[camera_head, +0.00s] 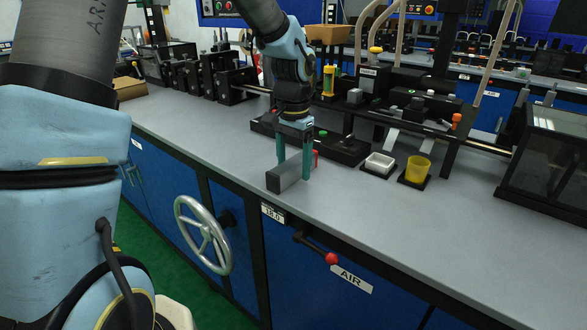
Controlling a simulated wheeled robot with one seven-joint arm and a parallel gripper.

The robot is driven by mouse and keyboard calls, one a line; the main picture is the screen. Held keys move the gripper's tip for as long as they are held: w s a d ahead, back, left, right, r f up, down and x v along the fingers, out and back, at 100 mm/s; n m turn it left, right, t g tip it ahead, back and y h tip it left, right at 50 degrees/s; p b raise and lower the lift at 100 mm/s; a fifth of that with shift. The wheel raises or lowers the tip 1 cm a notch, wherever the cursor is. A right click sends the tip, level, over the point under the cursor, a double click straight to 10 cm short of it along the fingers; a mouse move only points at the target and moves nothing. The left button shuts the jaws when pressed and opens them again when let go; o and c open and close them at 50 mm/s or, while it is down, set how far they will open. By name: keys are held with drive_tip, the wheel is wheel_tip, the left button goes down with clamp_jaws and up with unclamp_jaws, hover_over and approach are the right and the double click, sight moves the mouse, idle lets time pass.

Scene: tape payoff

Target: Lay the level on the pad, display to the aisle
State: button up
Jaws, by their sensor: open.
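A dark grey bar-shaped block (283,179), which looks like the level, sits on the grey bench top near the front edge. No display can be made out on it. My gripper (294,165) points down over the block, its two teal fingers apart at the block's sides. Whether the fingers touch it, I cannot tell. No pad can be picked out with certainty; anything under the block is hidden.
Behind my gripper is a black fixture (345,148). A handwheel (204,236) and a red-knobbed lever (331,258) stick out from the blue front. The bench front right is clear.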

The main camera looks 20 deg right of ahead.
clamp_jaws()
idle(0.6)
